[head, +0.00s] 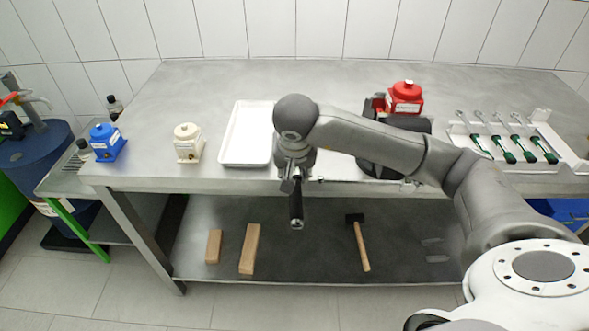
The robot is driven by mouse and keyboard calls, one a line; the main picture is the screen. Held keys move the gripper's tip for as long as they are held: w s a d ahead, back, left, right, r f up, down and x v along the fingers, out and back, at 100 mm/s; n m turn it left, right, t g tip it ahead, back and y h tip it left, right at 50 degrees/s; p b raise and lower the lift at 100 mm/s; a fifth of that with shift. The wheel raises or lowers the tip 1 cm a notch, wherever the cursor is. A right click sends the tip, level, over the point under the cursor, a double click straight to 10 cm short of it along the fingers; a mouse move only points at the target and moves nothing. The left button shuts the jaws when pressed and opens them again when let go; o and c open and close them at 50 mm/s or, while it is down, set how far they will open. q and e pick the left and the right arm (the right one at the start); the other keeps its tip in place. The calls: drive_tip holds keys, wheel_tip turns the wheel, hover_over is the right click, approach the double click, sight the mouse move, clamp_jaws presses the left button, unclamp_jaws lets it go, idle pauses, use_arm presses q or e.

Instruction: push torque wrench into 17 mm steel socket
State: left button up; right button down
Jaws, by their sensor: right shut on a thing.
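I cannot make out the 17 mm steel socket; my right arm covers part of the bench top. My left gripper is not in view.
A white tray (246,150) lies left of my gripper on the steel bench (220,85). A white pot (188,150) and blue pot (107,150) stand further left. A red pot (405,98) and a rack of green-handled tools (520,168) are right. Wooden blocks and a hammer (361,245) lie on the lower shelf.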

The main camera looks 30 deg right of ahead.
drive_tip(key=shift+s+f+b, duration=0.2)
drive_tip(key=shift+f+b, duration=0.2)
drive_tip(key=shift+b, duration=0.05)
idle(0.6)
idle(0.9)
drive_tip(key=shift+w+r+p, duration=0.2)
drive_tip(key=shift+r+p, duration=0.35)
drive_tip(key=shift+r, duration=0.3)
drive_tip(key=shift+r+p, duration=1.25)
drive_tip(key=shift+r, duration=1.1)
